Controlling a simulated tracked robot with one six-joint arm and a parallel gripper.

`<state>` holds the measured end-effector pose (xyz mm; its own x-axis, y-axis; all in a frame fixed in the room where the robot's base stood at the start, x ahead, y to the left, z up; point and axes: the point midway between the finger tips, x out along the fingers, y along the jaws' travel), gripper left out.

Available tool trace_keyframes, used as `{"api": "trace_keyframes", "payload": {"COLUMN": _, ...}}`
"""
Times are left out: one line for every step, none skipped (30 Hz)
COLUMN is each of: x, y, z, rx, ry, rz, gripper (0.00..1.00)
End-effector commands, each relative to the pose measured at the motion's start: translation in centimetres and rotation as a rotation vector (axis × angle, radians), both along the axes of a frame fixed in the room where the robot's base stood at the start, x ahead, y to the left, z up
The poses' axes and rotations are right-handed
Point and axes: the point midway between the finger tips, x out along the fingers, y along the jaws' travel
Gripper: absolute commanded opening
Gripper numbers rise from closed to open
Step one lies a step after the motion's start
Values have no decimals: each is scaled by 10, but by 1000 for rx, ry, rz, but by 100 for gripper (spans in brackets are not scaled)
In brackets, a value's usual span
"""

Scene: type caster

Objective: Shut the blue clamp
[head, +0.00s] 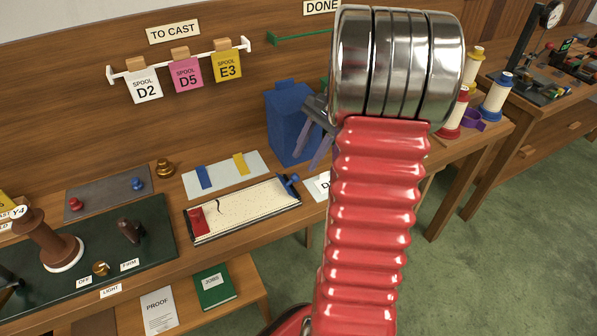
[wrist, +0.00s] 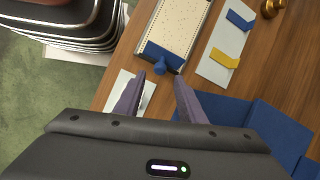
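A long cream tray (head: 245,209) lies near the front of the wooden bench, with a red clamp (head: 197,219) at its left end. The blue clamp (head: 288,182) is at its right end. In the wrist view the blue clamp (wrist: 166,54) crosses the tray's near end, with a rounded blue knob sticking out towards my gripper. I cannot tell whether the clamp is open or shut. My gripper (head: 321,158) is above the bench, right of the clamp. In the wrist view my gripper (wrist: 160,78) has its purple fingers apart and empty, with the knob just ahead between the tips.
A tall blue box (head: 288,118) stands behind my gripper. A pale plate (head: 222,176) with blue and yellow pieces lies behind the tray. A white card (head: 318,187) lies right of the tray. A brass weight (head: 165,169) stands further left.

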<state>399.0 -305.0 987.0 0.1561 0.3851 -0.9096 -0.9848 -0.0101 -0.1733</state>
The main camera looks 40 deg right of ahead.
Motion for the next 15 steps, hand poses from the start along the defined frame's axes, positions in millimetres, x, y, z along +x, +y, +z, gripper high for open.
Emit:
{"api": "trace_keyframes", "payload": {"x": 1, "y": 4, "z": -8, "rx": 2, "ry": 2, "rz": 1, "gripper": 36}}
{"api": "trace_keyframes", "payload": {"x": 1, "y": 6, "z": -12, "rx": 2, "ry": 2, "rz": 1, "gripper": 36}}
{"api": "trace_keyframes", "payload": {"x": 2, "y": 8, "z": -17, "rx": 2, "ry": 2, "rz": 1, "gripper": 36}}
{"api": "trace_keyframes", "payload": {"x": 3, "y": 9, "z": -21, "rx": 1, "ry": 2, "rz": 1, "gripper": 36}}
{"api": "trace_keyframes", "payload": {"x": 4, "y": 11, "z": -26, "rx": 1, "ry": 2, "rz": 0, "gripper": 36}}
{"api": "trace_keyframes", "payload": {"x": 5, "y": 14, "z": -31, "rx": 2, "ry": 2, "rz": 0, "gripper": 36}}
{"api": "trace_keyframes", "payload": {"x": 5, "y": 15, "z": -35, "rx": 1, "ry": 2, "rz": 0, "gripper": 36}}
{"api": "trace_keyframes", "payload": {"x": 6, "y": 17, "z": -39, "rx": 1, "ry": 2, "rz": 0, "gripper": 36}}
{"api": "trace_keyframes", "payload": {"x": 7, "y": 19, "z": -43, "rx": 2, "ry": 2, "rz": 0, "gripper": 36}}
{"api": "trace_keyframes", "payload": {"x": 8, "y": 20, "z": -46, "rx": 1, "ry": 1, "rz": 0, "gripper": 36}}
{"api": "trace_keyframes", "payload": {"x": 8, "y": 21, "z": -49, "rx": 2, "ry": 1, "rz": 0, "gripper": 36}}
{"api": "trace_keyframes", "payload": {"x": 9, "y": 22, "z": -52, "rx": 1, "ry": 1, "rz": 0, "gripper": 36}}
{"api": "trace_keyframes", "payload": {"x": 9, "y": 23, "z": -53, "rx": 1, "ry": 1, "rz": 0, "gripper": 36}}
{"api": "trace_keyframes", "payload": {"x": 9, "y": 23, "z": -55, "rx": 0, "ry": 0, "rz": -1, "gripper": 36}}
{"api": "trace_keyframes", "payload": {"x": 9, "y": 23, "z": -56, "rx": -1, "ry": 0, "rz": -1, "gripper": 36}}
